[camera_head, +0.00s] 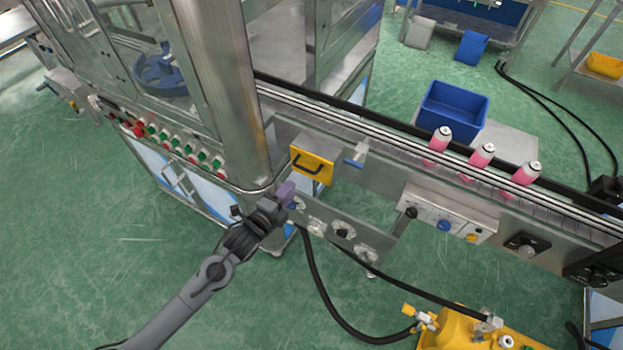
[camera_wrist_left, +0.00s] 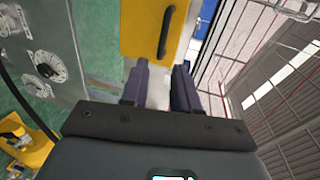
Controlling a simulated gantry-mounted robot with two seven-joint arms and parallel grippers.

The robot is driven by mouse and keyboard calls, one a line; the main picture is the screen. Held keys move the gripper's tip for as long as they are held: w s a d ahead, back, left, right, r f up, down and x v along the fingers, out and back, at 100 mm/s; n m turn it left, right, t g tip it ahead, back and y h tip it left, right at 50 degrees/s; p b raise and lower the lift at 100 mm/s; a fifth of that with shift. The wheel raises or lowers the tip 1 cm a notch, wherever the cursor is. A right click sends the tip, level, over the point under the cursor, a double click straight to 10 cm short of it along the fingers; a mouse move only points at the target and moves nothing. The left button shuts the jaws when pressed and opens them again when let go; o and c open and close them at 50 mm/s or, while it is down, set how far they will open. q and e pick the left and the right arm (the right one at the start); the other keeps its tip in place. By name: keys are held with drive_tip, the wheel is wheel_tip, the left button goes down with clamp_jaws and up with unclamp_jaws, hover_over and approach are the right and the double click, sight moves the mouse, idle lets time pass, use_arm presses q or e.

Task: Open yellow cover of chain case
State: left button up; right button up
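The yellow cover (camera_head: 312,166) of the chain case is on the front side of the conveyor, beside the metal post, and has a dark arched handle (camera_head: 308,161). In the left wrist view the yellow cover (camera_wrist_left: 150,35) is straight ahead, with its black handle (camera_wrist_left: 166,32) towards the cover's right side. My left gripper (camera_head: 288,192) is just below and to the left of the cover in the head view. Its two fingers (camera_wrist_left: 160,80) are apart with an empty gap between them, short of the handle. My right gripper is in neither view.
A grey panel with round dials (camera_head: 343,233) hangs just below the cover. The metal post (camera_head: 232,90) stands close on the left. Pink cans (camera_head: 480,158) stand on the conveyor (camera_head: 400,138) to the right. A black hose (camera_head: 325,300) runs below.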

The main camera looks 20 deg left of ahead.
sight(306, 171)
use_arm(q)
drive_tip(key=b+x, duration=0.2)
drive_tip(key=x, duration=0.9)
drive_tip(key=shift+w+r, duration=0.1)
drive_tip(key=shift+w, duration=0.1)
drive_tip(key=shift+c, duration=0.4)
clamp_jaws()
